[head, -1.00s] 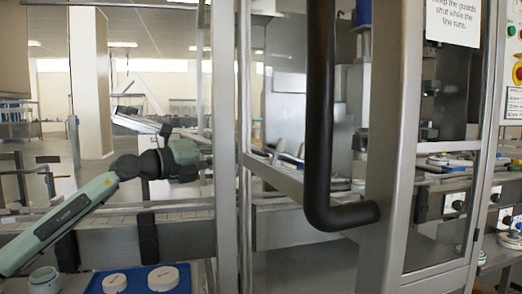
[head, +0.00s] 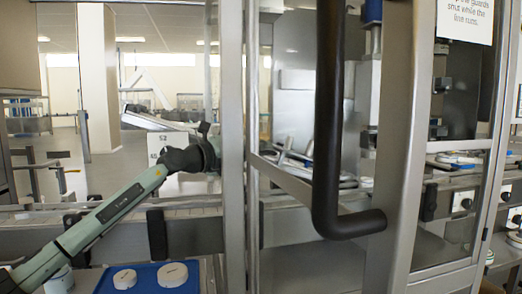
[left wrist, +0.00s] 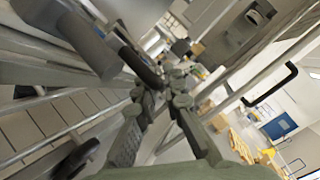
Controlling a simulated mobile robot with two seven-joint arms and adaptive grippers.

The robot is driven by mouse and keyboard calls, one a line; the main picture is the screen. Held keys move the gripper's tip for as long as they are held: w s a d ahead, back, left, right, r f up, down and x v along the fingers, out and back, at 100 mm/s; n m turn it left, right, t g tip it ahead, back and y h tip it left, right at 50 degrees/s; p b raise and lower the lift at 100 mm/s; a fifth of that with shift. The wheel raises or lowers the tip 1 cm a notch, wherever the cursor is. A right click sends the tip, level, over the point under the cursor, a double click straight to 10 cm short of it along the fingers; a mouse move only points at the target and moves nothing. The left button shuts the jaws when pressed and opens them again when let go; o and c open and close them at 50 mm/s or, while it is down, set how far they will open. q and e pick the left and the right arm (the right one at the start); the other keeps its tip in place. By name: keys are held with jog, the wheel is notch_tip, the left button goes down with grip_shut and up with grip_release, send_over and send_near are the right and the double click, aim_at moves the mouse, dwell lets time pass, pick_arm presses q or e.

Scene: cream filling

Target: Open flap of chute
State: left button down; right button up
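My left gripper (head: 207,148) is at the end of the pale green arm from the left, partly hidden behind the grey frame post. In the left wrist view its two fingers (left wrist: 162,98) stand apart with a gap between them, and nothing is seen held. A dark bar (left wrist: 140,66) lies just beyond the fingertips; I cannot tell if they touch. A tilted light-grey panel (head: 150,121) shows above the arm in the head view and may be the chute or its flap. I cannot make out clearly whether a flap is open. My right gripper is not in view.
A guard frame with a thick black handle (head: 327,130) stands close in front. A blue tray (head: 147,289) with white round pieces (head: 173,275) lies below the arm. A grey rail (head: 190,237) runs behind the tray. A notice (head: 465,20) hangs at upper right.

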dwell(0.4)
pick_arm(q)
jog(key=shift+d+r+n+y, duration=0.2)
jog(key=shift+r+n+y, duration=0.1)
jog(key=shift+r+n, duration=0.25)
jog(key=w+d+r+n+y, duration=0.1)
jog(key=w+r+n+y, duration=0.1)
jog(key=r+n, duration=0.3)
jog(key=shift+w+d+r+g+y, duration=0.35)
jog(key=shift+w+r, duration=0.3)
jog(key=shift+r, duration=0.45)
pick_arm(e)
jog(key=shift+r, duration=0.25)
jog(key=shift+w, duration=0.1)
